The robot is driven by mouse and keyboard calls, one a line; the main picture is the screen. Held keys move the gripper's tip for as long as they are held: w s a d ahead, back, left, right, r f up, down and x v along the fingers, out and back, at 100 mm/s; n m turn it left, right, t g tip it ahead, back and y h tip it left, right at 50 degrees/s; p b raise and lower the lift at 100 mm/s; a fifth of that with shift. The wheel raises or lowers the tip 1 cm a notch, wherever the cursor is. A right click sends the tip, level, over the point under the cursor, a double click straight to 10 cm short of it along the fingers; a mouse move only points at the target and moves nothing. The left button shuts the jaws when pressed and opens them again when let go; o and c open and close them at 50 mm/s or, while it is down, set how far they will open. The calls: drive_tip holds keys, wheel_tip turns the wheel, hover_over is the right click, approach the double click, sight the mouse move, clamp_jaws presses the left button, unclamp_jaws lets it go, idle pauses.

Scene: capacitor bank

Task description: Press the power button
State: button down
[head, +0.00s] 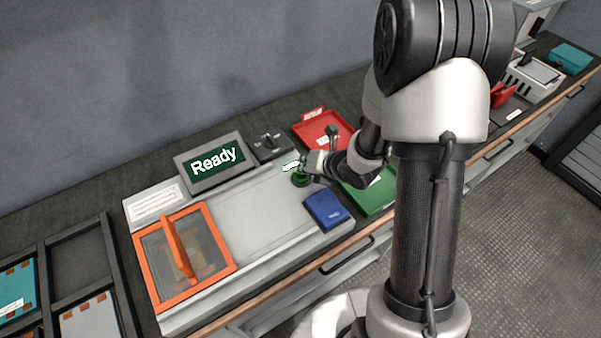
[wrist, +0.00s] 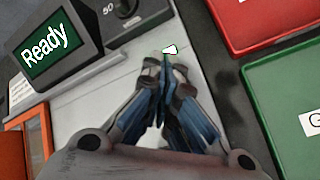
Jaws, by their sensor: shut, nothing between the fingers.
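A round green button (head: 300,180) sits on the grey top of the test unit, right of its middle, beside a small white label (head: 290,167). My gripper (head: 306,170) is shut and empty, with its fingertips right at the button in the head view. Whether they touch it or hover just above, I cannot tell. In the wrist view the closed fingertips (wrist: 165,62) lie just below the white label (wrist: 170,48), and they hide most of the button. The display (head: 217,163) reads "Ready"; it also shows in the wrist view (wrist: 48,50).
An orange-framed clear cover (head: 206,229) is at the unit's left, with a raised orange handle. A blue box (head: 327,210) is in front of the button. A dark knob (head: 269,142), a red tray (head: 312,128) and a green tray (head: 376,200) lie close around my gripper.

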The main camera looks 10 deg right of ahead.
drive_tip(key=shift+r+p, duration=1.7)
drive_tip(key=shift+r, duration=1.35)
drive_tip(key=s+d+r+m+h, duration=0.3)
drive_tip(key=s+r+m, duration=0.1)
drive_tip(key=r+m, duration=0.45)
drive_tip(key=s+d+r+m+h, duration=0.3)
drive_tip(key=s+r+m, duration=0.2)
drive_tip(key=r+m, duration=0.3)
drive_tip(key=s+a+r+m+g+y, duration=0.1)
drive_tip(key=s+a+r+m+g, duration=0.1)
drive_tip(key=s+m, duration=0.5)
drive_tip(key=s+a+r+m+g+y, duration=0.1)
drive_tip(key=s+a+m, duration=0.3)
drive_tip(key=s+m, duration=0.4)
drive_tip(key=s+r, duration=0.1)
drive_tip(key=s, duration=0.3)
drive_tip(key=shift+a+g, duration=0.4)
